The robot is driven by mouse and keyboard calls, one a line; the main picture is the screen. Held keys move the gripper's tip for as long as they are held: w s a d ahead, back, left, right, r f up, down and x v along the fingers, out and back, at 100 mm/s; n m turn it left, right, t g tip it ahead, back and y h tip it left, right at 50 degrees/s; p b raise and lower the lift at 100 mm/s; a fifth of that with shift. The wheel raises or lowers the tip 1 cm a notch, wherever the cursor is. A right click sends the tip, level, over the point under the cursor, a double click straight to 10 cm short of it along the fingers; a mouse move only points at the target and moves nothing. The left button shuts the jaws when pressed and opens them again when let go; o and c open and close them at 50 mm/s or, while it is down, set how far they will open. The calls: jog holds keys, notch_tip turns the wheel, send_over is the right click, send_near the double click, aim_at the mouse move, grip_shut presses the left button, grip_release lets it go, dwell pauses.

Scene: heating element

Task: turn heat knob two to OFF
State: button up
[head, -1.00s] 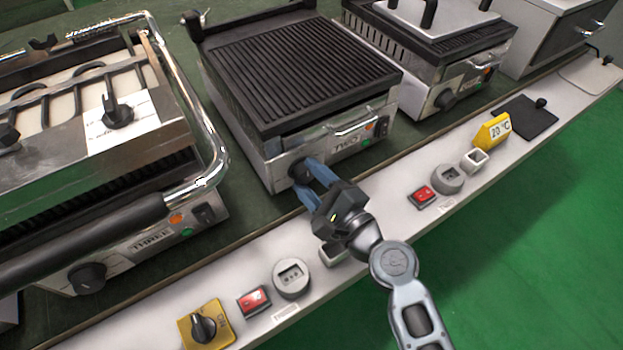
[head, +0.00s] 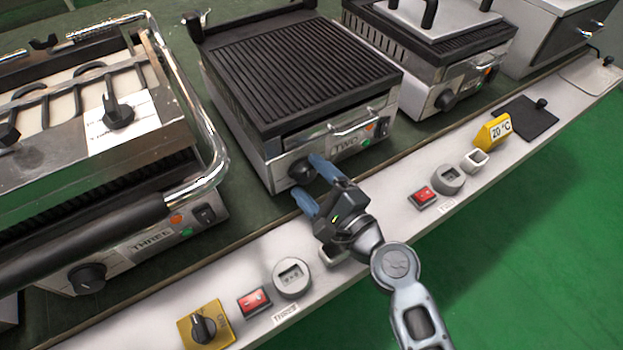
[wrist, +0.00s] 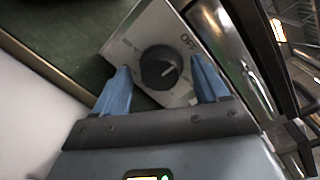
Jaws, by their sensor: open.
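The grill labelled TWO (head: 300,75) has a ribbed black top and a round black heat knob (head: 302,172) on its front panel. In the wrist view the knob (wrist: 161,67) sits on a metal plate marked OFF (wrist: 188,41). A short white line on the knob points to the right and slightly up, a little below the OFF mark. My gripper (head: 307,180) has its blue fingers spread wide in front of the knob. The wrist view shows the fingers (wrist: 160,80) on either side of it, apart from it.
The grill labelled THREE (head: 150,250) stands to the left with a chrome handle. Another grill (head: 450,80) stands to the right. The white front ledge (head: 390,215) carries red switches (head: 422,197), round sockets and a yellow 20 °C block (head: 492,131).

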jog(key=v, duration=0.7)
jog(key=shift+s+d, duration=0.2)
jog(key=shift+s, duration=0.05)
dwell(0.3)
